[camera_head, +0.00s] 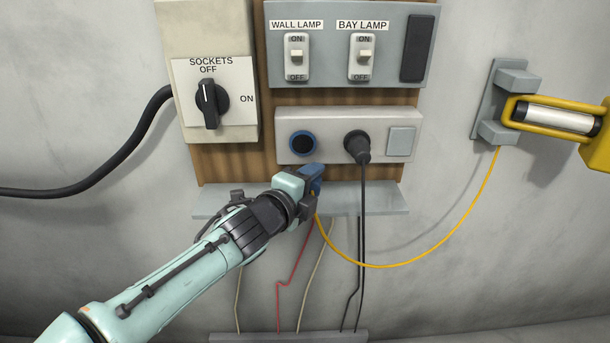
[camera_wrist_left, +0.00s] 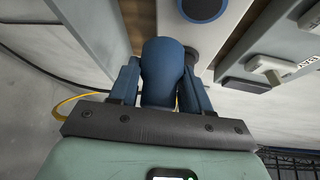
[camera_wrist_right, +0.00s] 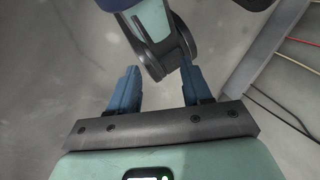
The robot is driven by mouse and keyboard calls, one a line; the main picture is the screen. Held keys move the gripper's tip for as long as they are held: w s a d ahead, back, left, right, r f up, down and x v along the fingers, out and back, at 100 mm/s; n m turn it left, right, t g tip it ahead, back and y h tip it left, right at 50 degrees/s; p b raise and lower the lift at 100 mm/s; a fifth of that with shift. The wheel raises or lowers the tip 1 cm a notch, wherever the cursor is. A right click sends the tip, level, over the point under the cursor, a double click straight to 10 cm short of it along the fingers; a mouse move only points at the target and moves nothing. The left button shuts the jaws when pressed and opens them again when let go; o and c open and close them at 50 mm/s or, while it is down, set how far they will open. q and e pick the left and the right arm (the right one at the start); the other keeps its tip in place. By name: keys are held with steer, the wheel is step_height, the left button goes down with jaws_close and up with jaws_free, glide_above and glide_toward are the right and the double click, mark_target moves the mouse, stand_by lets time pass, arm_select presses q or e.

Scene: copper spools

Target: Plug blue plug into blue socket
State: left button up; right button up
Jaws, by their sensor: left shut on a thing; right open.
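My left gripper (camera_head: 311,181) is shut on the blue plug (camera_wrist_left: 162,70), which sits between its two blue fingers in the left wrist view. The blue socket (camera_head: 303,143) is a dark round hole with a blue rim, on the left of the grey socket panel. The plug is just below the socket and apart from it. The socket's blue rim also shows in the left wrist view (camera_wrist_left: 203,8), ahead of the plug and to its right. My right gripper (camera_wrist_right: 155,85) is open and empty in the right wrist view. It does not show in the head view.
A black plug (camera_head: 357,145) fills the socket to the right. A grey ledge (camera_head: 375,198) runs below the panel, with thin wires under it. A yellow cable (camera_head: 440,240) loops to the yellow lamp (camera_head: 555,118) at right. A rotary switch (camera_head: 209,100) is at upper left.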

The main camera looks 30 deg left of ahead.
arm_select(q)
steer(key=shift+s+a+r+m+t+b, duration=0.15)
steer(key=shift+s+r, duration=0.05)
steer(key=shift+r, duration=0.3)
steer(key=shift+s+a+r+m+t+b, duration=0.1)
steer(key=shift+s+r+t+b, duration=0.1)
steer(key=shift+r, duration=0.25)
steer(key=shift+s+a+r+m+t+b, duration=0.15)
steer(key=shift+r, duration=0.35)
arm_select(e)
steer(key=shift+w+d+f, duration=0.1)
steer(key=shift+w+f, duration=0.2)
steer(key=shift+f, duration=0.3)
